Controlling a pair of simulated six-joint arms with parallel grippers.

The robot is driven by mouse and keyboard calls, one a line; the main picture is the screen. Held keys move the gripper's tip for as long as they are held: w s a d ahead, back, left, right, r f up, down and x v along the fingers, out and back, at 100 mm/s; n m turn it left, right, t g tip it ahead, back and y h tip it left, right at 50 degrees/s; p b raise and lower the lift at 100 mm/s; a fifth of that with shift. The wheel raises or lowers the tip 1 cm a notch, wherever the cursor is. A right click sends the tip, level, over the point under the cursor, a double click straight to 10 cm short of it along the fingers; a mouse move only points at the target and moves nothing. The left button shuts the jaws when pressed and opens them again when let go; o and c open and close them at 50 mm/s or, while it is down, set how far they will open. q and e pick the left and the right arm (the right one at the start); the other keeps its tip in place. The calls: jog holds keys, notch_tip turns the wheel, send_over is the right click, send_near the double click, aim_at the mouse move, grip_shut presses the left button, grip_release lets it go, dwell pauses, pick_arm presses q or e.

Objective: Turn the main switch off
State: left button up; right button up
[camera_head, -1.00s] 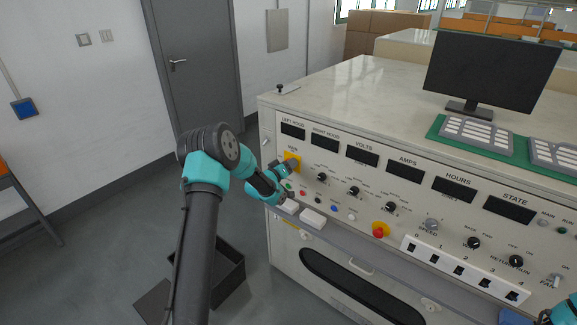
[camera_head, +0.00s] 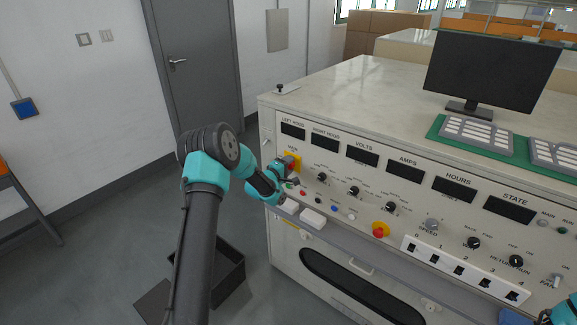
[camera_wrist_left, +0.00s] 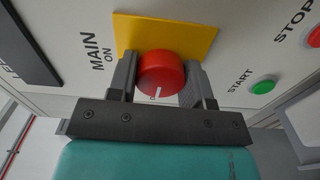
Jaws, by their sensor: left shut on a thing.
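The main switch is a red round knob (camera_wrist_left: 161,74) with a white mark, on a yellow plate (camera_wrist_left: 165,33) labelled MAIN and ON. In the left wrist view my left gripper (camera_wrist_left: 158,82) has one finger on each side of the knob and is shut on it. In the head view my left gripper (camera_head: 288,166) is at the yellow plate (camera_head: 293,157) on the panel's left end, and the knob is mostly hidden. Only a bit of my right arm shows at the lower right corner; its fingers are out of view.
A green START button (camera_wrist_left: 263,86) and a red STOP button (camera_wrist_left: 314,38) sit close beside the switch. A monitor (camera_head: 490,70) stands on the bench top.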

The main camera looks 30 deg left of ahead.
pick_arm(q)
jog(key=shift+n, duration=0.4)
jog(key=o, duration=0.9)
jog(key=s, duration=0.5)
jog(key=s+a, duration=0.1)
jog(key=s, duration=0.5)
jog(key=s+a, duration=0.1)
jog(key=s, duration=0.5)
jog(key=shift+s, duration=0.2)
